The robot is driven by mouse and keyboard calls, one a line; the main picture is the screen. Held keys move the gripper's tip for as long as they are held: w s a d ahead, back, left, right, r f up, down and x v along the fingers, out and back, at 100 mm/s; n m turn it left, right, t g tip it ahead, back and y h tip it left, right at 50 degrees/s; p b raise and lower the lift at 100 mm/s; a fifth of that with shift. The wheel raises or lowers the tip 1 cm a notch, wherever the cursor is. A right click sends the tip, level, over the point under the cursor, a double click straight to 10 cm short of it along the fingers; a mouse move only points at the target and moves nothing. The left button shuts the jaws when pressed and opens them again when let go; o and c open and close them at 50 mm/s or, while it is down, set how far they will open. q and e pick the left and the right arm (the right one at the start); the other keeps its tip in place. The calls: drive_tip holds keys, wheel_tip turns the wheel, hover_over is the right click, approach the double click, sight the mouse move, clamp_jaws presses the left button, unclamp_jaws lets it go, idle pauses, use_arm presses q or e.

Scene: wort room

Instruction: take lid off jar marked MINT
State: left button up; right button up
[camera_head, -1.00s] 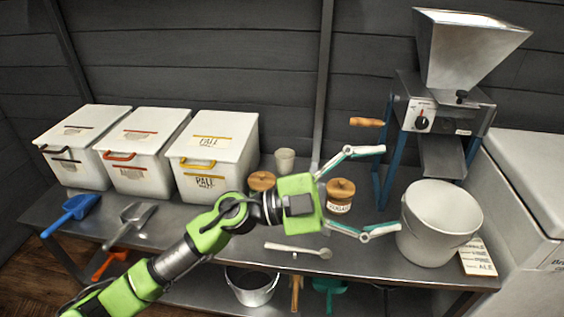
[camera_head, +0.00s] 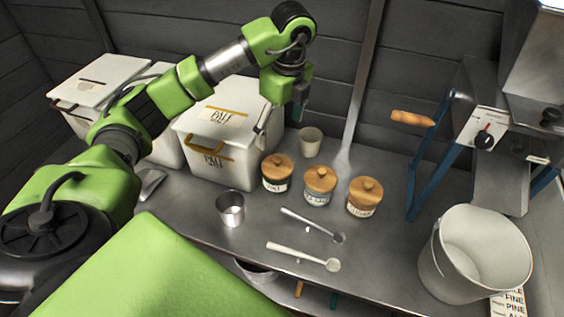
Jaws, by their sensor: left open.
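Three small jars with round wooden knobbed lids stand in a row on the steel bench: a left jar (camera_head: 276,184), a middle jar (camera_head: 318,197) and a right jar (camera_head: 363,208). All three lids are on. Each jar has a pale label, but the lettering is too small to tell which one reads MINT. My left gripper (camera_head: 281,122) points down above and behind the left jar, beside the white bin. Its fingers are apart with nothing between them, and it touches no jar. My right gripper is out of view.
White lidded bins (camera_head: 222,120) stand at the left, partly behind my arm. A beige cup (camera_head: 310,142) is behind the jars. A white bucket (camera_head: 470,262) and a mill (camera_head: 490,130) are right.

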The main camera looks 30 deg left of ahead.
use_arm(q)
hover_over(277, 160)
wheel_tip(277, 160, down, 6)
drive_tip(key=shift+w+d+f+b, duration=0.1)
drive_tip(key=shift+w+f+b, duration=0.05)
drive_tip(key=shift+b, duration=0.15)
drive_tip(key=shift+a+f+b, duration=0.15)
drive_tip(key=shift+f+b, duration=0.05)
drive_tip(key=shift+f, duration=1.3)
drive_tip(key=shift+a+f+b, duration=0.1)
drive_tip(key=shift+f+b, duration=0.05)
drive_tip(key=shift+f, duration=1.35)
drive_tip(key=c, duration=1.1)
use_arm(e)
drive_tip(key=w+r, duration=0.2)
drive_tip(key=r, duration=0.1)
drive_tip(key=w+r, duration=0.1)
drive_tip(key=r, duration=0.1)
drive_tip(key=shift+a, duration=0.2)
use_arm(q)
drive_tip(key=shift+d, duration=0.1)
drive_tip(key=shift+c, duration=0.4)
